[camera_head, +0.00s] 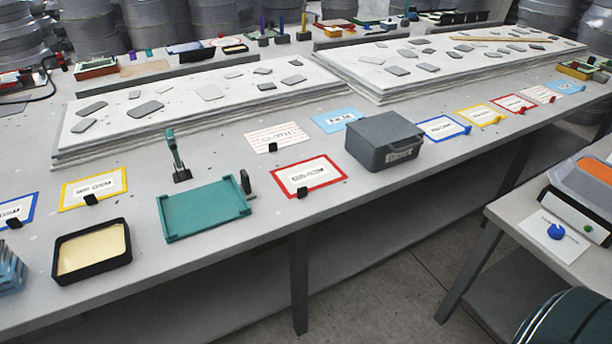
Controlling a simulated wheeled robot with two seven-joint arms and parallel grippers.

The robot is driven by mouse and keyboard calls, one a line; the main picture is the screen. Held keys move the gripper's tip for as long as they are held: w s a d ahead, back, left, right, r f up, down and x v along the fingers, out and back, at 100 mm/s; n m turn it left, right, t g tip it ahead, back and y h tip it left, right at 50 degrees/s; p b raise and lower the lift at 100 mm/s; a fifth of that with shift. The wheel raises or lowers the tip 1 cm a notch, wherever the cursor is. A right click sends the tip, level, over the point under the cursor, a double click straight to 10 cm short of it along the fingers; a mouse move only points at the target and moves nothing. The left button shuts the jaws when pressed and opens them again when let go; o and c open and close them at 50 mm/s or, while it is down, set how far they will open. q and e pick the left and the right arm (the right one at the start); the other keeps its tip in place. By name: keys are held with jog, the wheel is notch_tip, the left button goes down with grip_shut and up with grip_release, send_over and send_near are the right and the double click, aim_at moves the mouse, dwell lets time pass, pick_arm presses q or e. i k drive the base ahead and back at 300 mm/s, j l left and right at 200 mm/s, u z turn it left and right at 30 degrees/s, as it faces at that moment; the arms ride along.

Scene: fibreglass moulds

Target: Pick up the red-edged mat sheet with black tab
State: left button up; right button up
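A white sheet with a red edge (318,175) lies flat on the long grey table, right of the green tray. A small black tab (302,192) stands at its front edge, and dark print shows in its middle. Neither of my grippers is in view.
A grey lidded box (384,141) stands just right of the nearer red-edged sheet. A green tray (205,209) and upright dark block (246,181) are to its left. A black tray (92,253) is at front left. Stacked white boards (200,125) lie behind.

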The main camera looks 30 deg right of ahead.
aim_at(300, 178)
jog(key=i+l+z, duration=0.15)
jog(key=l, duration=0.2)
jog(key=l+z, duration=0.1)
jog(key=l, duration=0.25)
jog(key=i+l+z, duration=0.15)
jog(key=l, duration=0.2)
jog(key=i+l+z, duration=0.15)
jog(key=i+l, duration=0.05)
jog(key=l, duration=0.1)
